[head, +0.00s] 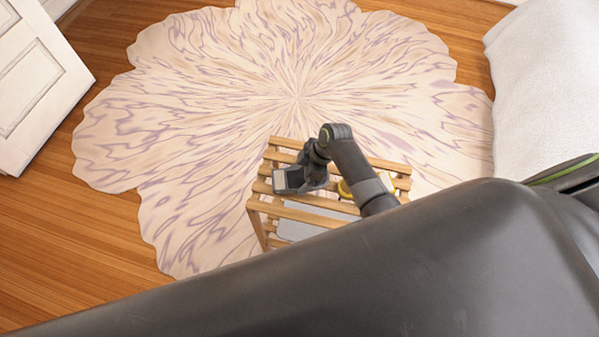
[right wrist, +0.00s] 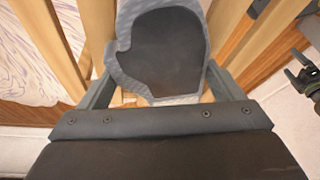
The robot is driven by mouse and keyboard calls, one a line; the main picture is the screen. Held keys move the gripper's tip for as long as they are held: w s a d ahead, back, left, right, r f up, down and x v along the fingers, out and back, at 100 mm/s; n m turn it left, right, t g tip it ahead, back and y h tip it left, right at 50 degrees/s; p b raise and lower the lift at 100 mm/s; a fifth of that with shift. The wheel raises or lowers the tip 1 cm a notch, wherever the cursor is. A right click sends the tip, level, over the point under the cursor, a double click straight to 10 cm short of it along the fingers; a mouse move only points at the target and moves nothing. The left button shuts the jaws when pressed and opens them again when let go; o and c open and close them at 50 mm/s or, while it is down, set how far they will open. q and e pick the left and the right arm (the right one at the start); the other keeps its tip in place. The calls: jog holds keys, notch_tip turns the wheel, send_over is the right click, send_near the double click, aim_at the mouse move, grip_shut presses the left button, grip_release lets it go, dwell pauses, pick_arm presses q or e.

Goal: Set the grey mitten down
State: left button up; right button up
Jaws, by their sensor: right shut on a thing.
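The grey mitten (right wrist: 165,50) shows in the right wrist view, with a dark inner face and a lighter grey quilted edge. It lies between the two fingers of my right gripper (right wrist: 157,92), which is shut on it. In the head view my right gripper (head: 300,178) is over the slatted wooden rack (head: 305,217). I cannot clearly make out the mitten in the head view. Whether it touches the slats is unclear.
A small yellow thing (head: 345,188) shows on the rack, partly behind my arm. A large patterned rug (head: 220,90) lies under the rack. A white furniture piece (head: 35,85) is at left, and a white padded surface (head: 545,80) is at right.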

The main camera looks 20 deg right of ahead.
jog(key=shift+w+d+f, duration=0.1)
jog(key=shift+w+f, duration=0.05)
jog(key=shift+f, duration=0.05)
jog(key=shift+w+d, duration=0.15)
jog(key=shift+w, duration=0.05)
jog(key=shift+s+f, duration=0.1)
jog(key=shift+f, duration=0.2)
jog(key=o, duration=0.7)
jog(key=shift+s+r, duration=0.1)
jog(key=shift+o, duration=0.3)
jog(key=shift+s+a, duration=0.15)
jog(key=shift+a, duration=0.05)
jog(key=shift+r, duration=0.25)
pick_arm(q)
jog(key=shift+w+d+r+p, duration=0.2)
jog(key=shift+d+r+p, duration=0.05)
jog(key=shift+r+p, duration=0.35)
pick_arm(e)
jog(key=w+v, duration=0.1)
jog(key=v, duration=1.1)
jog(key=shift+s+d, duration=0.15)
jog(key=shift+s, duration=0.2)
